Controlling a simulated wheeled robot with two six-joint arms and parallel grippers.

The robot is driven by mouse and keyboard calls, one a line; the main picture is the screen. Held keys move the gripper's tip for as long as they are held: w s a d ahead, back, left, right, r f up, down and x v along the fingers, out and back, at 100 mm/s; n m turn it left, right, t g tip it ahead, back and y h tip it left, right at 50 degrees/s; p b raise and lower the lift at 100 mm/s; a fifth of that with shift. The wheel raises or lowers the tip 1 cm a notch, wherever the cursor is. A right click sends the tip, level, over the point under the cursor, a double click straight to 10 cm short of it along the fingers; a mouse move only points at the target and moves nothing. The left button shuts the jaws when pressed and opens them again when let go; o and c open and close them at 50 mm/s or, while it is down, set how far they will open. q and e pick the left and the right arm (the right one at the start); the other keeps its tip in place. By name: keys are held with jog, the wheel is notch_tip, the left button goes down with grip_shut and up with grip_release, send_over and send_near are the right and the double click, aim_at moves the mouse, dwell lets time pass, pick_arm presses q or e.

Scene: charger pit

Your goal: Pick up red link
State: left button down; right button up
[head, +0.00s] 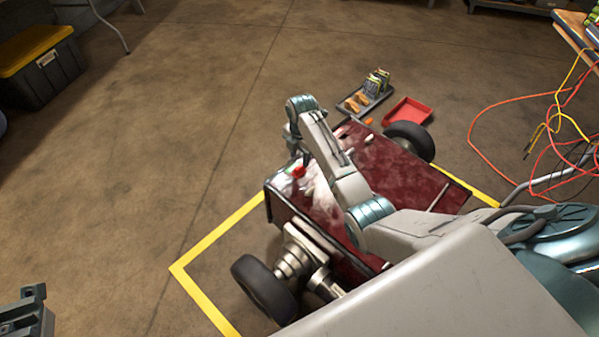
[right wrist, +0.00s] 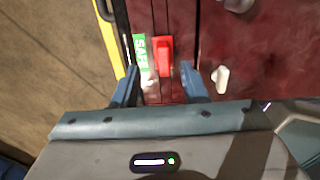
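The red link (right wrist: 163,55) is a small bright red block on the dark red top of a wheeled chassis. In the right wrist view it lies just beyond and between my fingertips, beside a green label (right wrist: 139,48). It also shows as a small red spot in the head view (head: 299,171). My right gripper (right wrist: 160,84) is open, its two blue-grey fingers apart with nothing held between them. In the head view my right arm reaches over the chassis (head: 405,180), and its gripper is partly hidden above the red link. My left gripper is not in view.
A pale piece (right wrist: 221,79) lies right of my right fingers. Behind the chassis are a grey tray (head: 350,109) with small items and a red tray (head: 407,111). Orange cables (head: 480,140) hang at right. Yellow tape (head: 205,243) borders the chassis; open floor lies left.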

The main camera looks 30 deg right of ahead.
aim_at(300, 166)
jog(key=f+b, duration=0.1)
jog(key=f, duration=0.1)
jog(key=f+b, duration=0.1)
jog(key=f, duration=0.2)
jog(key=shift+s+a, duration=0.15)
jog(key=shift+s, duration=0.05)
grip_shut()
jog(key=shift+r, duration=0.1)
